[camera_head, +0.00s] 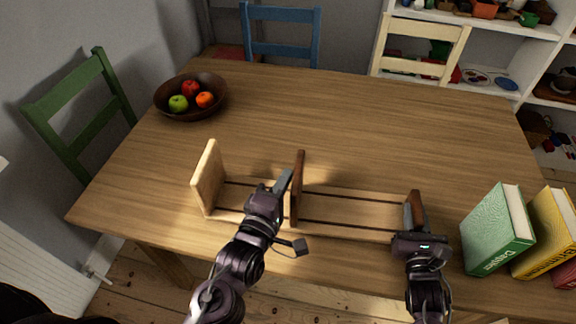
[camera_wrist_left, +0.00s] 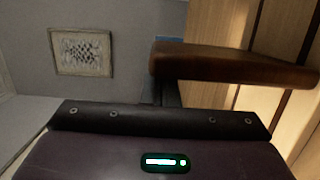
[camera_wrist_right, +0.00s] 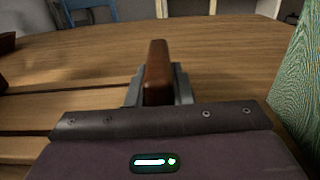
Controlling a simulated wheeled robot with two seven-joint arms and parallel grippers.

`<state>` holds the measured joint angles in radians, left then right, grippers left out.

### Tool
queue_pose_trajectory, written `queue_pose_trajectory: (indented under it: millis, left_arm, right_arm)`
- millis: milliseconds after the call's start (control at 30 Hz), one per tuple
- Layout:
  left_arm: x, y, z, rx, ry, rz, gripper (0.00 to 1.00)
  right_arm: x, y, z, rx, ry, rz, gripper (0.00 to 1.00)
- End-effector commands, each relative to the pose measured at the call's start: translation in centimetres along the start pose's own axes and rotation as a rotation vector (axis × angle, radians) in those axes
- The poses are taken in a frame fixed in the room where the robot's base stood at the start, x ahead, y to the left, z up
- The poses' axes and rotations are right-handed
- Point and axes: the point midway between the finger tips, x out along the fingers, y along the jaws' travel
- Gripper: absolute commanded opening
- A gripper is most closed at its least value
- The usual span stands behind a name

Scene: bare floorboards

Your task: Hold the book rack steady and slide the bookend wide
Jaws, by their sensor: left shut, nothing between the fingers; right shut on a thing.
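The book rack (camera_head: 345,209) lies on the table with slatted rails, a pale left end panel (camera_head: 208,180) and a dark right end panel (camera_head: 418,208). The dark brown bookend (camera_head: 297,190) stands upright across the rails near their middle; its top edge (camera_wrist_left: 235,66) shows in the left wrist view. My left gripper (camera_head: 284,182) is shut and empty at the bookend's left face; I cannot tell whether they touch. My right gripper (camera_head: 410,214) is shut on the right end panel, whose edge (camera_wrist_right: 157,75) shows between the fingers in the right wrist view.
Green (camera_head: 496,231) and yellow (camera_head: 548,234) books stand right of the rack, close to my right gripper. A fruit bowl (camera_head: 191,97) sits at the back left. The table (camera_head: 330,120) behind the rack is clear. Chairs surround the table.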

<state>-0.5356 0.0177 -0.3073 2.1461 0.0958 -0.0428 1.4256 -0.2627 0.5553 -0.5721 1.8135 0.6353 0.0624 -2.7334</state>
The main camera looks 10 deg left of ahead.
Motion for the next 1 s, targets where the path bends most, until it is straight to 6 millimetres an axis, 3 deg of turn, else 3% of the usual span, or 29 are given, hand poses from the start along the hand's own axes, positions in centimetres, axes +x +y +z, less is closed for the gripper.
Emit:
queue_pose_trajectory:
  millis: [100,533,1000]
  left_arm:
    - [0.1,0.1,1.0,-0.001,-0.01,0.001,0.0]
    - [-0.3,0.0,1.0,-0.001,-0.01,-0.001,0.0]
    - [-7.8,-0.1,0.8,-0.001,-0.005,-0.005,0.0]
  right_arm:
    - [0.0,0.3,0.0,0.005,0.0,0.007,0.0]
    - [0.0,0.4,0.0,0.006,0.0,0.008,0.0]
    - [0.0,0.2,0.0,0.005,0.001,0.004,0.0]
